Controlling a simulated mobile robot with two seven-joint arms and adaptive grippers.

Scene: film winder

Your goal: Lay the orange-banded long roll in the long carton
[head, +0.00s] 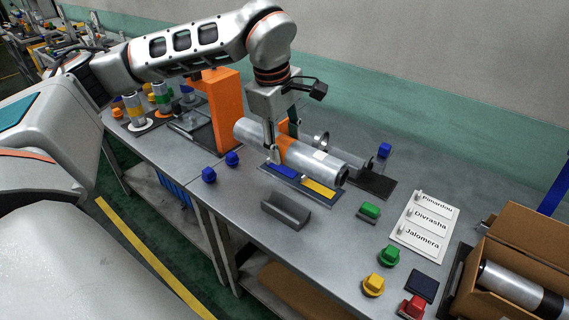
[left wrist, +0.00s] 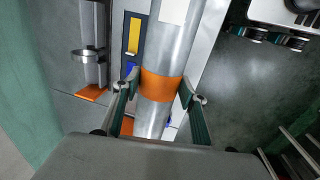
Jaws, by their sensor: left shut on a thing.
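The orange-banded long roll (head: 318,162) is a grey cylinder held over the blue and yellow panel in the middle of the table. My left gripper (head: 284,146) is shut on it at the orange band. In the left wrist view the two fingers (left wrist: 160,90) stand on either side of the roll's orange band (left wrist: 163,87). The long carton (head: 515,245) is an open brown box at the right edge; a dark-banded roll (head: 515,287) shows in it. My right gripper is not in view.
A grey cradle block (head: 286,211) lies in front of the roll. Green, yellow and red knobs (head: 374,284) and a white name board (head: 424,226) stand between roll and carton. An orange post (head: 222,110) rises behind the roll on the left. Blue knobs (head: 209,175) sit near the front edge.

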